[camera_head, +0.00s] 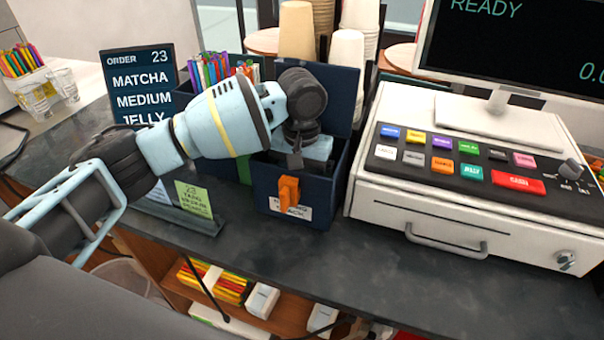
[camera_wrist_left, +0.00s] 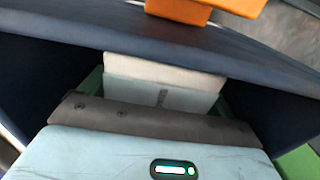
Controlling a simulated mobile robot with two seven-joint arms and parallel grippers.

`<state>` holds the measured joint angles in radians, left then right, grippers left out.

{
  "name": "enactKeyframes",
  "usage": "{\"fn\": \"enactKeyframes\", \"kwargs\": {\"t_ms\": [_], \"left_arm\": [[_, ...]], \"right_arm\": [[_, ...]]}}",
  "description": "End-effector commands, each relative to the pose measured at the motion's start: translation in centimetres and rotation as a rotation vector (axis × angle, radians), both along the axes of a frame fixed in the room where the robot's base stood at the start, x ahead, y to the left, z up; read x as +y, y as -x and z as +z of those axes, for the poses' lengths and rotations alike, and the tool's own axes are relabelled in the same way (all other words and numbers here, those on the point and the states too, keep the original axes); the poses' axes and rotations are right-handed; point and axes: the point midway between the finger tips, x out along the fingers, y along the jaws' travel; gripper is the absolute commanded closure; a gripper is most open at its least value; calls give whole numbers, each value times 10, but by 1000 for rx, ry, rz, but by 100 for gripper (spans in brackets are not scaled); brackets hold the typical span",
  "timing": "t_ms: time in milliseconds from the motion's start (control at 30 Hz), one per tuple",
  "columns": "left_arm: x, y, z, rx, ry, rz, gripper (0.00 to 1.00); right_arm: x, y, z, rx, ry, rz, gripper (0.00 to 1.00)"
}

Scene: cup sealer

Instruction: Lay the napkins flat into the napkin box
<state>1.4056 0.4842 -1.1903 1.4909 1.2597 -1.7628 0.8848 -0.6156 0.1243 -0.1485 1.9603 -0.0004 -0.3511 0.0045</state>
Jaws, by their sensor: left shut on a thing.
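The napkin box (camera_head: 262,188) is a navy open box with an orange tab (camera_head: 289,194) and a white label on its front; its raised back panel stands behind. In the left wrist view its navy wall (camera_wrist_left: 200,50) crosses the top. My left gripper (camera_head: 300,160) reaches down inside the box. It is shut on a pale block, seemingly the napkins (camera_wrist_left: 165,82), just inside the wall. The fingertips and most of the napkins are hidden by the gripper and the box walls. I cannot tell whether the napkins touch the box floor. My right gripper is not in view.
The white cash register (camera_head: 480,200) stands close on the right. The order sign (camera_head: 142,85) and straw holder stand left, with stacked cups (camera_head: 297,30) behind. A shelf below the counter holds colourful packs (camera_head: 215,283) and white packs (camera_head: 263,300). The counter front is clear.

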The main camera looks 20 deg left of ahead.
Motion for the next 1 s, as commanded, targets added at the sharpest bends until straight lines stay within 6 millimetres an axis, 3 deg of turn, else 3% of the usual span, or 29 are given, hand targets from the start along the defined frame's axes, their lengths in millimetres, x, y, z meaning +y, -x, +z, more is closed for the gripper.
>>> {"fn": "enactKeyframes", "kwargs": {"t_ms": [467,500,567,1000], "left_arm": [[0,0,1,-1,1,0,36],[0,0,1,-1,1,0,10],[0,0,1,-1,1,0,2],[0,0,0,0,0,0,0]], "right_arm": [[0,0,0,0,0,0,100],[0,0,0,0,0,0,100],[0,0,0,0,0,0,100],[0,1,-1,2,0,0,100]]}}
